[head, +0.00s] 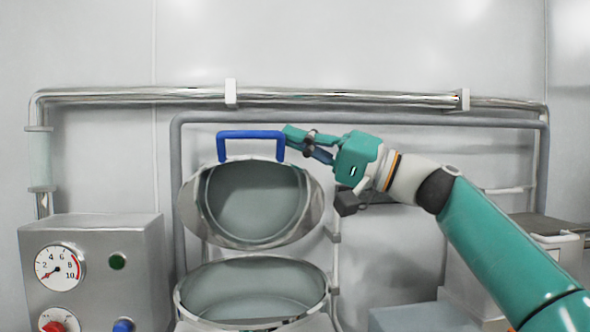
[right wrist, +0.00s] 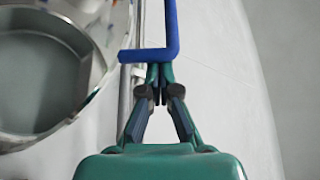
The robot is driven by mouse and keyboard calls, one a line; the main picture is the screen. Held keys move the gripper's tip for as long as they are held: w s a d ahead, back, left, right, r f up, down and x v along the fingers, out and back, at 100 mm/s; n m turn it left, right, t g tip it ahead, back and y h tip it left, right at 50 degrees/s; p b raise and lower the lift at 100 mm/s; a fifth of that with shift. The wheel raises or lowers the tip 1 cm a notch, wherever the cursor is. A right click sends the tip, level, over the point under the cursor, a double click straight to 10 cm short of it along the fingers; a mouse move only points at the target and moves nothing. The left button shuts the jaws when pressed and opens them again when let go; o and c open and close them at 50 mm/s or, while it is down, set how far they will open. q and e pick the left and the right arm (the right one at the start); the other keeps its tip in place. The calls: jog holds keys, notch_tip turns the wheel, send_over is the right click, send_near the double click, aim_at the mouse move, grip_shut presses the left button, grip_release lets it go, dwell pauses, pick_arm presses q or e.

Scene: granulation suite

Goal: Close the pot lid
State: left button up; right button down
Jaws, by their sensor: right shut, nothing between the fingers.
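The pot lid (head: 312,200) stands open, tilted up above the round steel pot (head: 324,285), with its hollow inner side facing me. A blue bar handle (head: 250,134) sits on the lid's upper rim. My right gripper (head: 289,135) is shut and empty, its fingertips at the right end of the handle. In the right wrist view the closed fingertips (right wrist: 160,70) are right by the corner of the blue handle (right wrist: 170,30); I cannot tell whether they touch it. The pot (right wrist: 40,85) or lid interior fills the left of that view. My left gripper is not in view.
A steel control box (head: 125,230) with a pressure gauge (head: 60,268), a green button and knobs stands left of the pot. Steel and grey pipes (head: 350,97) run along the wall behind the lid. Grey boxes (head: 420,317) stand at the lower right.

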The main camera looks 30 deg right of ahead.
jog(key=s+a+f+n+y+b, duration=0.1)
jog(key=s+a+f+n+b, duration=0.1)
jog(key=f+b, duration=0.4)
jog(key=s+a+f+n+g+y+b, duration=0.1)
jog(key=s+f+n+b, duration=0.3)
jog(key=b, duration=0.8)
jog(key=shift+s+a+f+y+b, duration=0.35)
jog(key=shift+s+a+f+y, duration=0.3)
jog(key=shift+s+f, duration=0.65)
jog(key=shift+s+r, duration=0.1)
jog(key=shift+r, duration=0.05)
